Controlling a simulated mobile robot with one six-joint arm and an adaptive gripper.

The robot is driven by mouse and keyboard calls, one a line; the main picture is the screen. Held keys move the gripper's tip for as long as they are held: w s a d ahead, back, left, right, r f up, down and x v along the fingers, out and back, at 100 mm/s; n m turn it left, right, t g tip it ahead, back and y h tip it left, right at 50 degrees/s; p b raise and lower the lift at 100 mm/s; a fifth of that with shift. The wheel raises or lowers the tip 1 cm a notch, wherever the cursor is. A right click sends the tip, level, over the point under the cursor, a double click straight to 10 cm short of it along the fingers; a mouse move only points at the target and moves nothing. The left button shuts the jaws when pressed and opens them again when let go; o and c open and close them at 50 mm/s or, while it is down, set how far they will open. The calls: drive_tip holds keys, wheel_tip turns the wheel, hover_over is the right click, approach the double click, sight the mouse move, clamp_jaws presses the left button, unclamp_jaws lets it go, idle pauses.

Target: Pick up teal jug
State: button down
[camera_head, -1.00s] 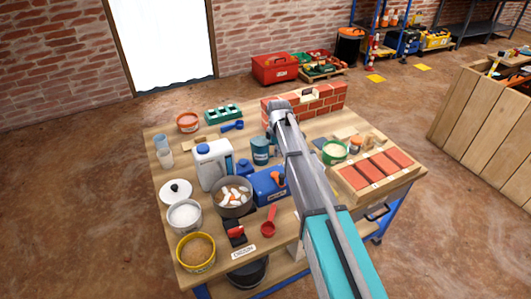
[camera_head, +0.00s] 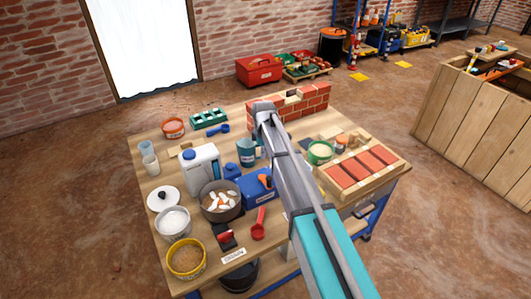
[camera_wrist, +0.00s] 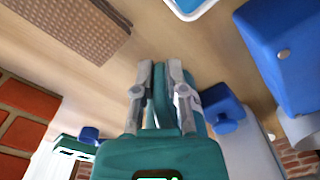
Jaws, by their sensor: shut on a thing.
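The teal jug (camera_head: 247,153) is near the middle of the workbench, with my arm partly covering it from the right. My gripper is mostly hidden behind the wrist in the head view. In the wrist view, my gripper (camera_wrist: 163,72) has its two grey fingers close together, shut on a narrow teal part of the jug (camera_wrist: 160,100). I cannot tell whether the jug touches the bench or is slightly above it.
A white container (camera_head: 202,169), a small blue bottle (camera_head: 232,171) and a blue box (camera_head: 259,186) crowd the jug's left and front. A small brick wall (camera_head: 305,104) stands behind. A tray of red bricks (camera_head: 382,182) is at the right.

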drive_tip(key=shift+r+p, duration=1.2)
drive_tip(key=shift+r, duration=0.05)
drive_tip(key=s+d+r+p, duration=0.2)
drive_tip(key=s+r+p, duration=0.7)
drive_tip(key=s, duration=0.4)
drive_tip(key=shift+s+d+r+p, duration=0.25)
drive_tip(key=shift+d+r+p, duration=0.1)
drive_tip(key=shift+d+r, duration=0.05)
drive_tip(key=shift+s, duration=0.1)
idle(0.7)
